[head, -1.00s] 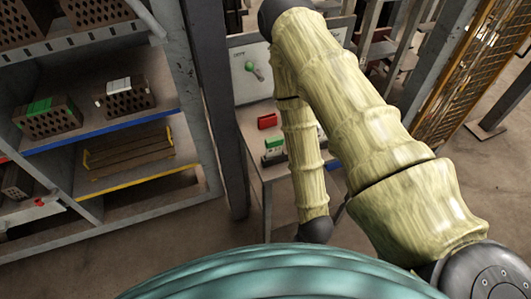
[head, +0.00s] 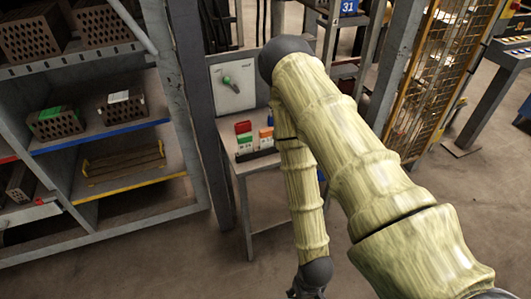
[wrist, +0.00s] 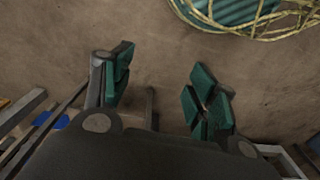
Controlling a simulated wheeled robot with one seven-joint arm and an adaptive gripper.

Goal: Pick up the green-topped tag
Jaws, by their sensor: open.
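A small green-topped tag (head: 245,140) with a pale lower part stands on the small grey table, in a dark holder. A red tag (head: 243,127) is just behind it and an orange-topped tag (head: 266,133) is to its right. My gripper (head: 307,291) is low at the bottom of the head view, in front of and below the table, well apart from the tags. In the wrist view my gripper (wrist: 160,92) is open and empty, its teal finger pads spread over bare floor. No tag is recognisable in the wrist view.
A panel with a green-knobbed lever (head: 228,81) stands at the table's back. A dark post (head: 207,130) and a shelf rack (head: 110,133) with hollow bricks are to the left. A yellow mesh fence (head: 428,75) is at right. Floor in front of the table is clear.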

